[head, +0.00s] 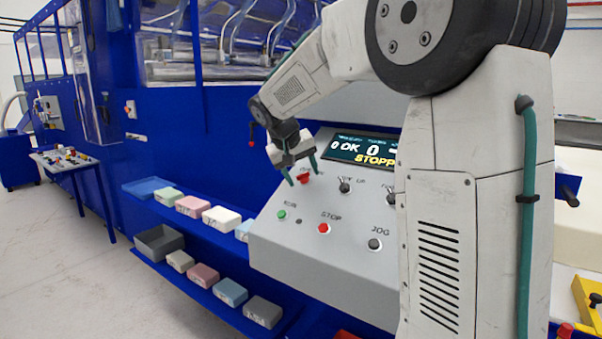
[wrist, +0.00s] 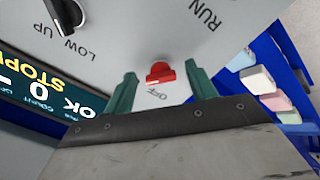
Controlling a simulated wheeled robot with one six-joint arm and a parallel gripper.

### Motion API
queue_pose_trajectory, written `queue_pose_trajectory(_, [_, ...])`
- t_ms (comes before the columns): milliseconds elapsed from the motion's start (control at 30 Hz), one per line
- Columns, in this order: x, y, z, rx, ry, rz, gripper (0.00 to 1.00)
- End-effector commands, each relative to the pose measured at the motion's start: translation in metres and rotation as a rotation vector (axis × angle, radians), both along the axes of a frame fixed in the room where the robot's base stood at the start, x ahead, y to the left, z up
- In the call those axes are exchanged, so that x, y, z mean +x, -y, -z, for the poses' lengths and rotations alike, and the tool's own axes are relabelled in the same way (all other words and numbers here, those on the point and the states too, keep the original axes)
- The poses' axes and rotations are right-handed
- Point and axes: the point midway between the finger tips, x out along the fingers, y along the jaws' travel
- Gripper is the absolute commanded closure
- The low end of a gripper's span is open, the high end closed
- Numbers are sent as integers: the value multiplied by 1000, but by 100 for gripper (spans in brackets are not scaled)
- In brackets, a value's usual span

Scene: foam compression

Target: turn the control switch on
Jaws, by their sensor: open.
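The control switch is a red knob (head: 304,179) on the upper left of the grey sloped control panel (head: 320,265). In the wrist view, the red knob (wrist: 160,73) has the label OFF beside it. My gripper (head: 303,175) is open over the knob, with one green finger on each side. In the wrist view, my gripper (wrist: 163,80) shows gaps between both fingers and the knob, so it does not hold it. I cannot tell how near the fingertips are to the panel face.
A display (head: 362,150) reading STOPP tops the panel. A black selector (head: 345,187), green RUN button (head: 282,215), red STOP button (head: 323,228) and black JOG button (head: 375,244) surround the knob. Foam blocks (head: 221,217) line blue shelves at left.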

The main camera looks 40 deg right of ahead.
Motion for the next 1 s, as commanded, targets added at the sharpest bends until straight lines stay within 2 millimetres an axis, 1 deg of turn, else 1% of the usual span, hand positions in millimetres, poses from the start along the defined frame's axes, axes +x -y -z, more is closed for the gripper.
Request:
queue_pose_trajectory(67, [0,-2,-3,-1,2,-1,44])
queue_pose_trajectory(167, [-2,-7,-14,-2,3,-2,44])
queue_pose_trajectory(400, [-9,-28,-49,0,4,-2,44])
queue_pose_trajectory(500, [-11,-34,-59,0,1,-2,44])
queue_pose_trajectory(667, [-13,-38,-67,1,0,0,44])
queue_pose_trajectory(1000, [-13,-38,-67,0,0,0,44])
